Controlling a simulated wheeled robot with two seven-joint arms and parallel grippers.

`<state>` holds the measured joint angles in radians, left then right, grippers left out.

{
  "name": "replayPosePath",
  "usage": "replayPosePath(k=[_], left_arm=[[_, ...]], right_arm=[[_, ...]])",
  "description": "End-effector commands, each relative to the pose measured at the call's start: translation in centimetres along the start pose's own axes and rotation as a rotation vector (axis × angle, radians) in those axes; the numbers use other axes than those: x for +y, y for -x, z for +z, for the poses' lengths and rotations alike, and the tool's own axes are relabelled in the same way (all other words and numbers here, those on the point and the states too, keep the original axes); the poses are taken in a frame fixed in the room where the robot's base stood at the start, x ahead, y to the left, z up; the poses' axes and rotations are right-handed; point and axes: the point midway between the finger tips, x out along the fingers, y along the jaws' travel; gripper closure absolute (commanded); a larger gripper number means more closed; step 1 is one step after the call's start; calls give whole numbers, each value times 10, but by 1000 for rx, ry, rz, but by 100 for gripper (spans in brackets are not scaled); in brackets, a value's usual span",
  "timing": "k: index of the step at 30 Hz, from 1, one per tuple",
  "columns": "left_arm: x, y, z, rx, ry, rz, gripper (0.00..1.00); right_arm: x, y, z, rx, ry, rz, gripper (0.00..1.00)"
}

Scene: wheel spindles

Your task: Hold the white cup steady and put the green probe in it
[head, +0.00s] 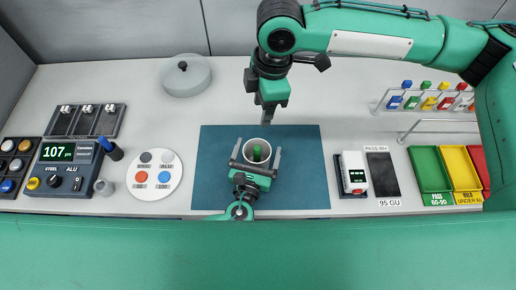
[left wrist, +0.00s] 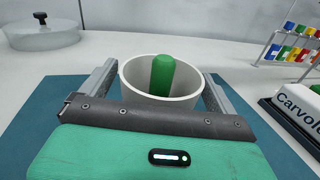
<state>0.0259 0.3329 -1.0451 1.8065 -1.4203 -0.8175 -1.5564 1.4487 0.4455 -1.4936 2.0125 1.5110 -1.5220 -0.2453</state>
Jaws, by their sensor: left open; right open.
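The white cup (head: 248,147) stands on the blue mat (head: 300,170) and shows large in the left wrist view (left wrist: 139,77). The green probe (head: 257,152) is inside the cup, its rounded end standing up above the rim in the left wrist view (left wrist: 162,75). My left gripper (head: 257,156) is open, with one finger on either side of the cup; whether they touch it is hard to tell. My right gripper (head: 268,112) is open and empty, just above and beyond the cup in the head view. The probe's lower end is hidden in the cup.
A grey lidded pot (head: 187,76) stands at the back left. A meter (head: 62,166) and a round calibration plate (head: 154,173) lie left of the mat. A white device (head: 354,173), coloured trays (head: 430,170) and a probe rack (head: 425,100) stand right. The mat's sides are clear.

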Motion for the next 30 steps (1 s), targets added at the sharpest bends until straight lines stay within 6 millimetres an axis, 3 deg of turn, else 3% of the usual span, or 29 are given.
replayPosePath(k=[16,21,30], left_arm=[[0,100,-1,4,0,0,7],[0,113,-1,2,0,-1,7],[0,115,-1,1,-1,-1,7]], right_arm=[[0,0,0,0,0,0,55],[0,0,0,0,0,0,55],[0,0,0,0,0,0,55]])
